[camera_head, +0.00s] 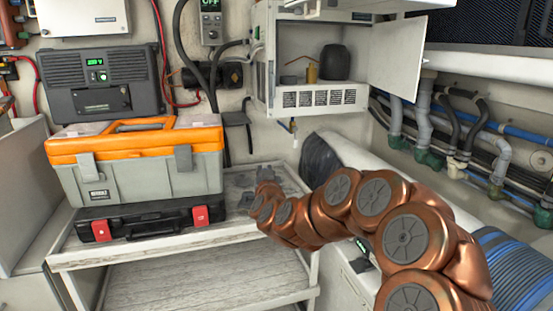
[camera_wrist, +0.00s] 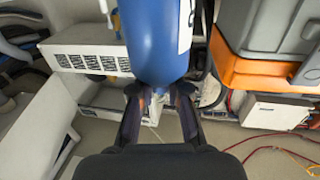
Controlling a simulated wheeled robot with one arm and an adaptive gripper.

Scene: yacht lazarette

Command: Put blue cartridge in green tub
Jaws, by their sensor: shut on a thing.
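The blue cartridge (camera_wrist: 155,40) shows in the wrist view as a smooth blue cylinder with a white label on its right side. My gripper (camera_wrist: 158,94) is shut on its near end, with one dark finger on each side. The cartridge's far end runs out of the top of the wrist view. In the head view my copper arm reaches over the white bench, and its end is by the grey area at the bench's back right. I cannot make out the cartridge there. I see no green tub in either view.
An orange and grey toolbox (camera_head: 137,160) sits on a black case (camera_head: 143,219) on the left of the bench (camera_head: 180,241). An open white cabinet (camera_head: 318,97) hangs behind. Pipes (camera_head: 470,150) and a blue striped roll (camera_head: 518,268) are at the right. The lower shelf (camera_head: 200,285) looks bare.

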